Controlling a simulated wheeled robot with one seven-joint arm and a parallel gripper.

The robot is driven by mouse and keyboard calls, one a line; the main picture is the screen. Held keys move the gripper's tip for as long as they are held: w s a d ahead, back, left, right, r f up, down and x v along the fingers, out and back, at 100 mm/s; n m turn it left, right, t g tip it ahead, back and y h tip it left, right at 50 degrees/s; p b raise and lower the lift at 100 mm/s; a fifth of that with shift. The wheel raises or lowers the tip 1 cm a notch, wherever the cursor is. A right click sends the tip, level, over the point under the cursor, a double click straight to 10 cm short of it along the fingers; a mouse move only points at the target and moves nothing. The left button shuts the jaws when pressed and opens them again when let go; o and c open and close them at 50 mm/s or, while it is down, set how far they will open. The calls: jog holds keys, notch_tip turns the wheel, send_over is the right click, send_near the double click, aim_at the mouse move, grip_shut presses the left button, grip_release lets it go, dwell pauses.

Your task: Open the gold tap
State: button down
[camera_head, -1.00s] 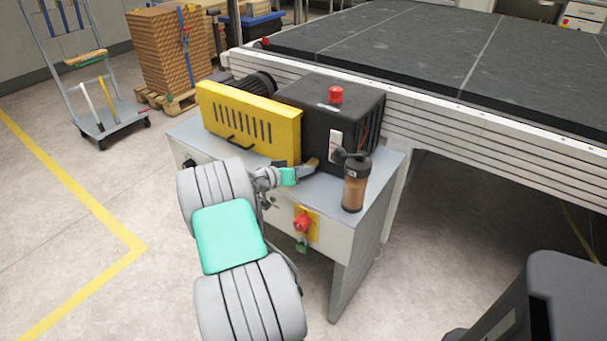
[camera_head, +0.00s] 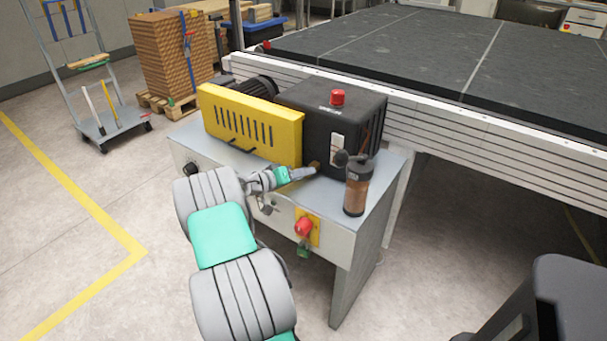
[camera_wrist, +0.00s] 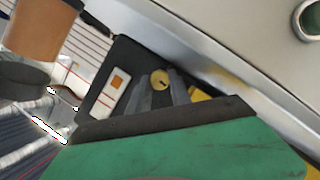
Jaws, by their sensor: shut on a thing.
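The gold tap (camera_wrist: 159,78) shows in the wrist view as a small round gold face with a dark slot, at the tips of my gripper's grey fingers. In the head view the gold tap (camera_head: 315,165) is a small spot at the lower front of the black machine box (camera_head: 330,110), beside the yellow guard (camera_head: 250,124). My gripper (camera_head: 309,172) reaches it from the left, low over the grey cabinet top. In the wrist view my gripper (camera_wrist: 160,88) has its fingers close together on the tap. The fingers hide the tap's sides and handle.
A brown-filled bottle (camera_head: 357,188) stands just right of the tap, close to my gripper; it also shows in the wrist view (camera_wrist: 38,28). A red switch (camera_head: 304,227) on a yellow plate sits on the cabinet front below. A long dark table (camera_head: 430,50) lies behind.

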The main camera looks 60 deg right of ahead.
jog(key=c, duration=1.5)
grip_release()
jog(key=shift+o, duration=0.2)
notch_tip(320, 180, up, 2)
send_over(279, 194)
jog(key=s, duration=0.2)
jog(key=shift+w+d, duration=0.2)
jog(key=shift+d, duration=0.1)
